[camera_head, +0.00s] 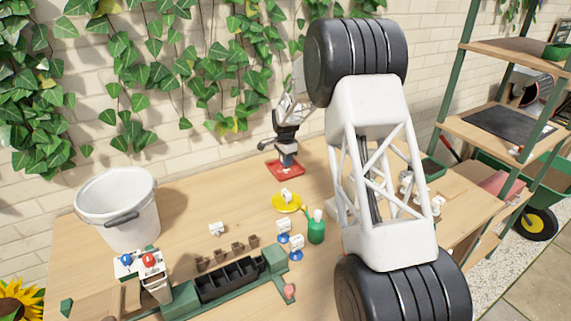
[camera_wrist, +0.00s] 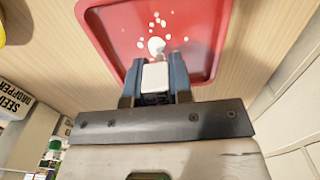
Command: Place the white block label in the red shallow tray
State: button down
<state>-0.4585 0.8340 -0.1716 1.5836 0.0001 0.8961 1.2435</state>
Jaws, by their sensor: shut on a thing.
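My gripper (camera_wrist: 155,72) has its blue fingers closed on the white block label (camera_wrist: 154,78), which sits between them in the wrist view. The red shallow tray (camera_wrist: 207,65) lies just beyond and below the fingertips, with several small white pieces on its floor. A rounded white piece by the fingertips may be part of the label. In the head view my gripper (camera_head: 288,160) points down over the red tray (camera_head: 272,171) near the back wall. The label is hidden there, and I cannot tell whether it touches the tray.
A yellow saucer (camera_head: 277,205) with a white item stands in front of the tray. Blue-and-white items (camera_head: 283,235), a green bottle (camera_head: 316,232) and a black trough (camera_head: 235,285) are nearer. A white bucket (camera_head: 110,215) is at left. Bare tabletop lies left of the tray.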

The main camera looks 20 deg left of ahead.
jog(key=shift+f, duration=0.75)
jog(key=shift+f, duration=0.15)
jog(key=c, duration=1)
grip_release()
jog(key=shift+r, duration=6.15)
jog(key=shift+r, duration=0.1)
